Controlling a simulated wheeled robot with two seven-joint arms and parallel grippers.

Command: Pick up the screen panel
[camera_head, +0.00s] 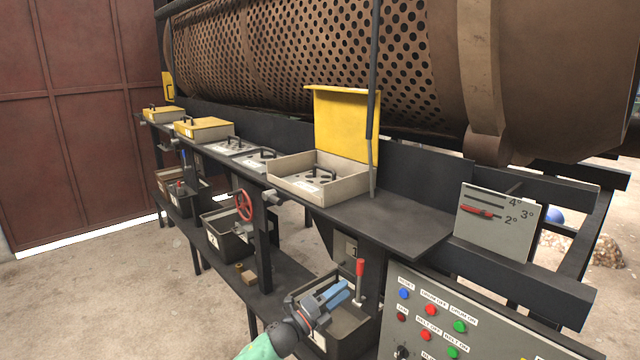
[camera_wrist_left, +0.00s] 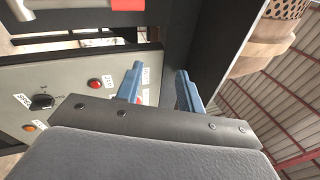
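A grey screen panel (camera_head: 312,178) with a dark handle lies in an open box (camera_head: 345,190) whose yellow lid (camera_head: 345,123) stands upright. More grey panels with dark handles, one (camera_head: 231,147) and another (camera_head: 262,160), sit farther left along the dark bench; I cannot tell which panel is meant. My left gripper (camera_head: 338,294) is low at the front, below the bench and apart from the panels. Its blue fingers, also in the left wrist view (camera_wrist_left: 158,88), are parted with nothing between them. My right gripper is not in view.
A red-handled lever (camera_head: 360,268) stands close beside my left gripper, above a dark bin (camera_head: 350,325). A control panel (camera_head: 430,290) with buttons is at the lower right. A dark post (camera_head: 373,70) rises beside the open box. The bench end (camera_head: 400,222) is clear.

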